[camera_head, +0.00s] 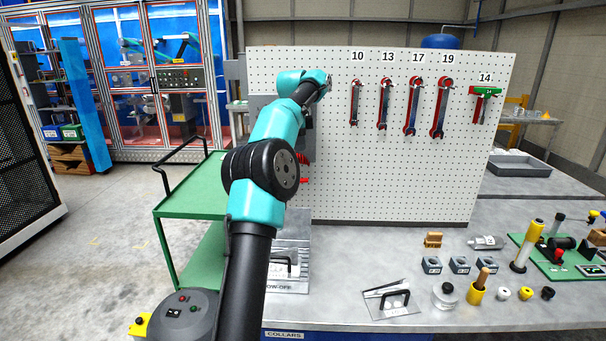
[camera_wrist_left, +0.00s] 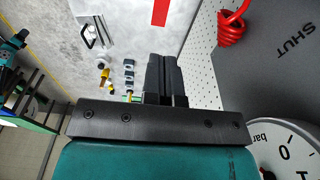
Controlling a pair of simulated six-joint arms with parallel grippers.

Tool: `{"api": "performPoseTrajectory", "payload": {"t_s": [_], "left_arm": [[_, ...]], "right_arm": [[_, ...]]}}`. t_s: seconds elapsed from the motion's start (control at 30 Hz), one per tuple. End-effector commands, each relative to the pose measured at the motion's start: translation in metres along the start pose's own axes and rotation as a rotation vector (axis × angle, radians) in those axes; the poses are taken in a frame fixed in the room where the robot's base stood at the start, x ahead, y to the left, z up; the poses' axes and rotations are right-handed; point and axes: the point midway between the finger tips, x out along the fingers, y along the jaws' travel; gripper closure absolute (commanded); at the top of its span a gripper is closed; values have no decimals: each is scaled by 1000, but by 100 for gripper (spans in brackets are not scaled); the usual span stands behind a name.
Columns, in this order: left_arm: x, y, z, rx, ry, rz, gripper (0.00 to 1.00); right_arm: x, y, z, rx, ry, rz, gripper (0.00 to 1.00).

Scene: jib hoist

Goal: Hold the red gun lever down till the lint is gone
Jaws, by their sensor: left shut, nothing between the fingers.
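My left gripper (camera_wrist_left: 165,80) has its two dark fingers together, with nothing between them in the left wrist view. In the head view my left arm reaches up to the pegboard's left edge, and its wrist hides the fingertips. A red coiled hose (camera_wrist_left: 231,28) hangs on the grey panel, to the right of the fingers in the left wrist view. A flat red strip (camera_wrist_left: 160,12) shows beyond the fingers; I cannot tell whether it is the gun lever. Red parts (camera_head: 304,159) show behind my arm in the head view. I cannot make out the lint. My right gripper is not in view.
A pressure gauge (camera_wrist_left: 290,155) and a panel marked SHUT (camera_wrist_left: 295,42) stand close by my left gripper. The pegboard (camera_head: 340,170) holds several wrenches. A bench plate marked OW-OFF (camera_head: 290,288) lies below my arm. Small parts fill the bench's right side.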

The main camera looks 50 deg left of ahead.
Motion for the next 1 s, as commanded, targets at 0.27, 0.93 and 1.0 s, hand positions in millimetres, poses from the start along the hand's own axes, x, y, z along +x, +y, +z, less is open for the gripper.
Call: {"api": "performPoseTrajectory", "payload": {"t_s": [0.27,0.93,1.0], "left_arm": [[30,1,1,0,-1,2,100],[100,1,0,-1,0,0,100],[100,1,0,-1,0,0,100]], "right_arm": [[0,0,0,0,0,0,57],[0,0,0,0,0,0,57],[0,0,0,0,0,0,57]]}}
